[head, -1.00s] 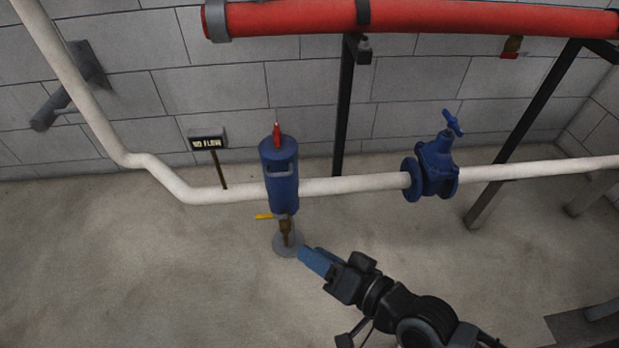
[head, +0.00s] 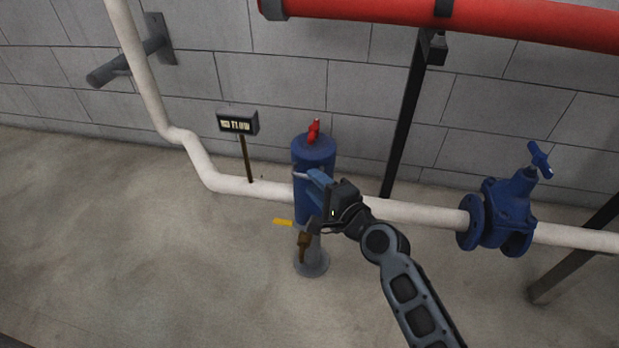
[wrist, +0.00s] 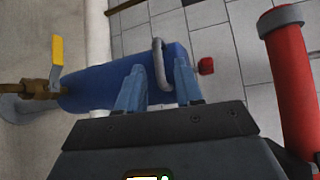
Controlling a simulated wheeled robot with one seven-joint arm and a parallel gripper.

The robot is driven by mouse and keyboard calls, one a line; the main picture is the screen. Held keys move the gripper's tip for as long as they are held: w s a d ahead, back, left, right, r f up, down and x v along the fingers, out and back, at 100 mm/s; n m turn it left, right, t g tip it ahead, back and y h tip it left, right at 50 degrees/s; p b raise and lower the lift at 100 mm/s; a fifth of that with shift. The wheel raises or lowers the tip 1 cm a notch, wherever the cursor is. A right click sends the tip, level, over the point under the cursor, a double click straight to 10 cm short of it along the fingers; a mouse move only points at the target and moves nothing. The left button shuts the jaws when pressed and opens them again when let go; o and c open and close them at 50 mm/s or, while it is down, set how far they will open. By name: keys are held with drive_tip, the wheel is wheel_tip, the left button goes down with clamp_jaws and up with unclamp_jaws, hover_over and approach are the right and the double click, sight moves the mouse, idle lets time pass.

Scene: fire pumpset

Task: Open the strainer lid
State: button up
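The strainer (head: 313,152) is an upright blue cylinder on the white pipe, with a red valve (head: 314,130) on top. A pale grey handle (head: 301,175) sits on its front side; in the wrist view the handle (wrist: 160,66) shows as a grey loop on the blue body (wrist: 95,90). My gripper (head: 316,180) is at the strainer's front, close to the handle, covering part of it in the head view. In the wrist view my gripper (wrist: 158,82) has its blue fingers apart, one on each side of the handle. Contact cannot be told.
A yellow lever (head: 283,222) and brass valve (head: 304,245) hang below the strainer over a floor drain. A lit sign (head: 237,123) stands left. A blue gate valve (head: 508,210) is right. A red pipe (head: 480,22) runs above. The left floor is clear.

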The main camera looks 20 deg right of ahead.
sight(307, 178)
drive_tip(key=shift+b+x, duration=0.3)
drive_tip(key=shift+x, duration=1.95)
clamp_jaws()
